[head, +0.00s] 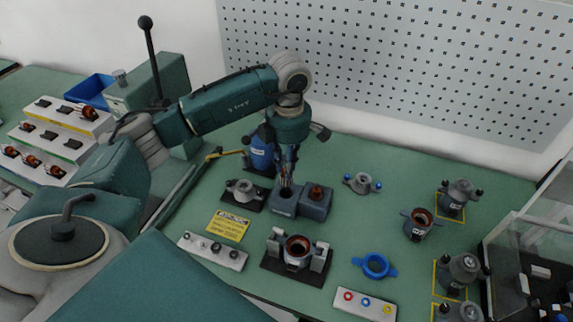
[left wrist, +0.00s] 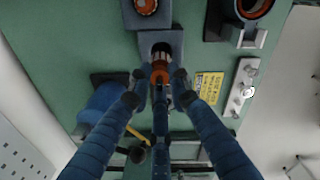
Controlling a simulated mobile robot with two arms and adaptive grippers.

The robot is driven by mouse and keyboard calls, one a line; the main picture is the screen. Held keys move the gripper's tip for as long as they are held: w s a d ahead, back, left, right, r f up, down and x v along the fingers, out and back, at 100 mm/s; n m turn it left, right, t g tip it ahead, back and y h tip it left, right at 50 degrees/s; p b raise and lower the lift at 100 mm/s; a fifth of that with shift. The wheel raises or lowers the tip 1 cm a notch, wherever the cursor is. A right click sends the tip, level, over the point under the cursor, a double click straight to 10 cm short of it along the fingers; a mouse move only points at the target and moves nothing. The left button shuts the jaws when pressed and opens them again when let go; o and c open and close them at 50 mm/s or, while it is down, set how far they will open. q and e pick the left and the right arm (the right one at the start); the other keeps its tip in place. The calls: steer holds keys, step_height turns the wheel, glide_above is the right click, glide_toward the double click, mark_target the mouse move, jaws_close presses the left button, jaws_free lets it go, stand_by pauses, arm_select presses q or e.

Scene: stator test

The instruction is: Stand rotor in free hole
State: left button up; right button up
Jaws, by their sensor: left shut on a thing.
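A dark grey block (head: 313,210) with two holes stands in the middle of the table. Its right hole holds an orange-wound rotor (head: 317,192), which also shows in the left wrist view (left wrist: 145,6). My left gripper (head: 287,172) points down over the block's left hole. In the left wrist view its fingers (left wrist: 159,84) are shut on another rotor (left wrist: 160,72) with copper-orange windings and a shaft. This rotor's far end is over or in the left hole (left wrist: 161,46); I cannot tell how deep. My right gripper is not in view.
A stator in a fixture (head: 298,251) stands in front of the block. Clear table lies right of the block.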

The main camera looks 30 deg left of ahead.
arm_select(q)
steer(key=shift+f+b, duration=0.35)
steer(key=shift+f, duration=0.1)
steer(key=shift+f+b, duration=0.8)
steer(key=shift+f, duration=0.15)
steer(key=shift+f+b, duration=0.3)
steer(key=shift+f, duration=0.1)
steer(key=shift+f, duration=0.15)
steer(key=shift+f+b, duration=1.1)
steer(key=shift+f, duration=0.15)
